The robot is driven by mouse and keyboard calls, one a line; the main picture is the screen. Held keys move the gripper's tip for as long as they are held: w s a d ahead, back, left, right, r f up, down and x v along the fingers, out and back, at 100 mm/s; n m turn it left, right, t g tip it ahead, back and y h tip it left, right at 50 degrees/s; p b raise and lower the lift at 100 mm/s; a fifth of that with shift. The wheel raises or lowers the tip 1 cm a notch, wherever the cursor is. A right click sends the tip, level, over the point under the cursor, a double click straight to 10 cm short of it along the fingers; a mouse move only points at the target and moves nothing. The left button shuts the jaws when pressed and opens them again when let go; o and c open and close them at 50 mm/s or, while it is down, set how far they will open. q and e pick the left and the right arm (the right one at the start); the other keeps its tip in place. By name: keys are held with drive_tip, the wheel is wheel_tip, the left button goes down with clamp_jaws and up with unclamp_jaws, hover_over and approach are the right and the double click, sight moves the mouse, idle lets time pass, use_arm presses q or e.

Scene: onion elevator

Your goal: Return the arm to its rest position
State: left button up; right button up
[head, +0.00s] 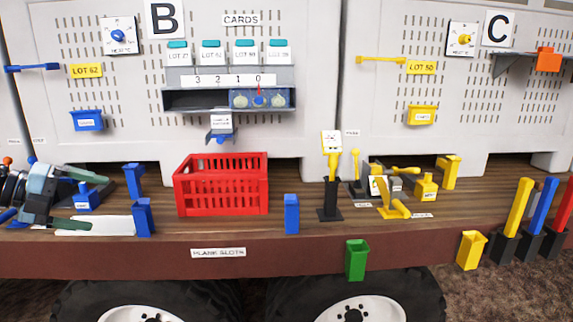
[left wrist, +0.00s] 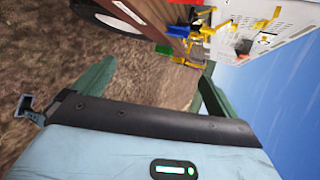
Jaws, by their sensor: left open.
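My left gripper (head: 93,202) is at the far left of the head view, in front of the plank deck. Its two green fingers are spread apart. In the left wrist view, the left gripper (left wrist: 157,72) has its fingers wide apart, with only brown ground and the far vehicle between them, so it holds nothing. A small blue block (head: 88,196) shows between the fingers in the head view; I cannot tell whether they touch it. My right arm and gripper are not in view.
The plank deck (head: 120,255) carries a red crate (head: 220,190), blue posts (head: 291,214) and yellow levers (head: 393,205). A green bin (head: 356,260) hangs on its front edge. Coloured handles (head: 518,205) stand at right. Panels B and C rise behind.

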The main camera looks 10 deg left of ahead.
use_arm(q)
drive_tip(key=s+d+f+n+t+y, duration=0.1)
drive_tip(key=s+d+f+n+t, duration=0.25)
drive_tip(key=f, duration=0.85)
drive_tip(key=s+d+f+n+y, duration=0.2)
drive_tip(key=s+f+n, duration=0.2)
drive_tip(key=f+n, duration=0.55)
drive_tip(key=s+d+f+n+t+y, duration=0.1)
drive_tip(key=s+d+f+n+t, duration=0.2)
drive_tip(key=f, duration=1.2)
drive_tip(key=s+d+f+n+g, duration=0.2)
drive_tip(key=s+d+f+n, duration=0.1)
drive_tip(key=d, duration=0.5)
drive_tip(key=s+d+f+n+g+y, duration=0.1)
drive_tip(key=s+d+f+n+g, duration=0.1)
drive_tip(key=s+d+f+n, duration=0.2)
drive_tip(key=s+d+f+n+g+y, duration=0.1)
drive_tip(key=s+d+f+n+g, duration=0.1)
drive_tip(key=s+d+f, duration=0.4)
drive_tip(key=s+d+n, duration=0.1)
drive_tip(key=s+d, duration=0.3)
drive_tip(key=d, duration=0.2)
drive_tip(key=shift+d+f+n, duration=0.15)
drive_tip(key=shift+d+n, duration=0.15)
drive_tip(key=shift+c, duration=0.4)
